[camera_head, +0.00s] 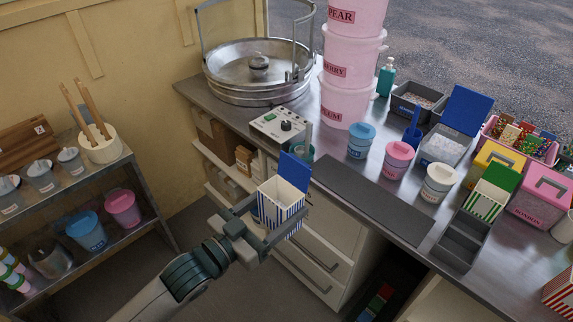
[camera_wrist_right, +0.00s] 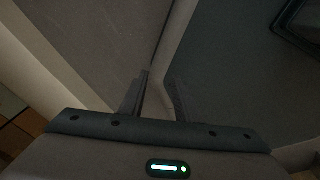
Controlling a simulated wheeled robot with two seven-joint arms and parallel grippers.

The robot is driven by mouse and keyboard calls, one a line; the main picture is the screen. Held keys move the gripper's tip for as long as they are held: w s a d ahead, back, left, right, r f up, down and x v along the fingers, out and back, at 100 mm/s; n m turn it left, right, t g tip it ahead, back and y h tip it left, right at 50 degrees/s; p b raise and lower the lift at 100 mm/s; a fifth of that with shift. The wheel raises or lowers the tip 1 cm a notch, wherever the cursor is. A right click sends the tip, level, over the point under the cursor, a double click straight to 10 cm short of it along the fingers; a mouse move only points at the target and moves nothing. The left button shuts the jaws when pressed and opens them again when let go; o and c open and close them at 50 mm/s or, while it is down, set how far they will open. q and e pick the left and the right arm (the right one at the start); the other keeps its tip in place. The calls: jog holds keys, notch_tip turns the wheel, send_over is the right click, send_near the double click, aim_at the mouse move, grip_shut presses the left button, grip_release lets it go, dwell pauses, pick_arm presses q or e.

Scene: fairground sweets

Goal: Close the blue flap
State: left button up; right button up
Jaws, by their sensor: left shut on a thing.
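A white box with blue vertical stripes (camera_head: 281,207) is in the middle of the head view. Its blue flap (camera_head: 294,170) stands up, open, at the back of the rim, and the pale inside shows. My left gripper (camera_head: 279,206) is shut on the striped box, one finger on each side. It holds the box, roughly upright, in front of the counter's edge. My right gripper (camera_wrist_right: 156,95) shows only in the right wrist view. Its fingers are apart with nothing between them. It is not in the head view.
The counter holds a dark mat (camera_head: 375,198), several lidded tubs and a clear bin with a raised blue lid (camera_head: 463,109). A box with green stripes (camera_head: 489,199) stands at the right. A steel pan (camera_head: 258,87) is at the back. A shelf (camera_head: 130,160) stands left.

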aim_at(310, 167)
jog(key=w+r+n+t, duration=0.15)
jog(key=w+r, duration=0.35)
jog(key=w, duration=0.9)
jog(key=w+r+m+t, duration=0.1)
jog(key=w+r+t, duration=0.3)
jog(key=w, duration=0.9)
jog(key=w+a+r+n+t+y, duration=0.1)
jog(key=w+a+r+t, duration=0.1)
jog(key=w+r, duration=0.7)
jog(key=w+a+r+n+t+y, duration=0.1)
jog(key=w+a+r, duration=0.2)
jog(key=w+r, duration=0.65)
jog(key=w+a+r+n+t+y, duration=0.1)
jog(key=w+a+r, duration=0.15)
jog(key=r, duration=0.55)
jog(key=w+a+r+t+y, duration=0.1)
jog(key=a+r+y, duration=0.1)
jog(key=a+r, duration=0.35)
jog(key=w+a+r+n+t+y, duration=0.1)
jog(key=w+r, duration=0.1)
jog(key=r, duration=0.8)
jog(key=shift+s+a+r+n+g+y, duration=0.15)
jog(key=shift+s+a+r+y, duration=1.1)
jog(key=shift+r, duration=3.45)
jog(key=shift+s+a+r+n+g+y, duration=0.15)
jog(key=shift+s+a+r+y, duration=1.15)
jog(key=shift+r, duration=3.4)
jog(key=shift+s+a+r+n+g+y, duration=0.2)
jog(key=shift+s+a+r+y, duration=1.05)
jog(key=shift+r, duration=3.45)
